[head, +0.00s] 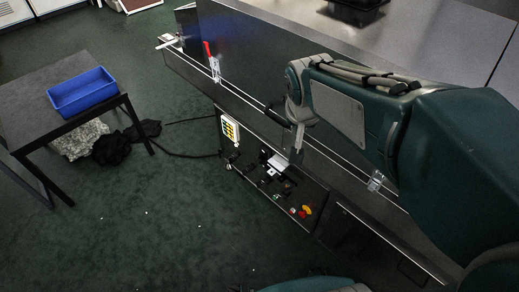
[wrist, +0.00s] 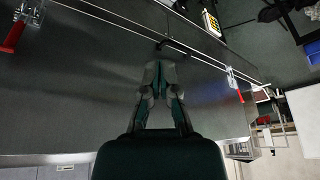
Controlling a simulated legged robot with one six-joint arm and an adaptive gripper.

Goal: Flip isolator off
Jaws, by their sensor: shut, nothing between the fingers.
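A dark control panel (head: 262,205) is on the low side of the machine in the head view. It carries a red and yellow control (head: 306,210), several small buttons, black fittings (head: 272,182) and a white-framed unit with yellow parts (head: 230,128). I cannot tell for sure which part is the isolator. My gripper (head: 296,152) hangs in front of the machine side, over the panel's upper edge in the picture. In the wrist view my gripper (wrist: 162,66) is shut and empty. The unit with yellow parts also shows there (wrist: 210,22), apart from the fingers.
A thin rail runs along the machine, with a red-handled clamp (head: 209,50) on it. Red handles show in the wrist view at left (wrist: 14,34) and right (wrist: 240,96). A table (head: 60,118) with a blue bin (head: 82,92) stands left. The green floor between is mostly clear.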

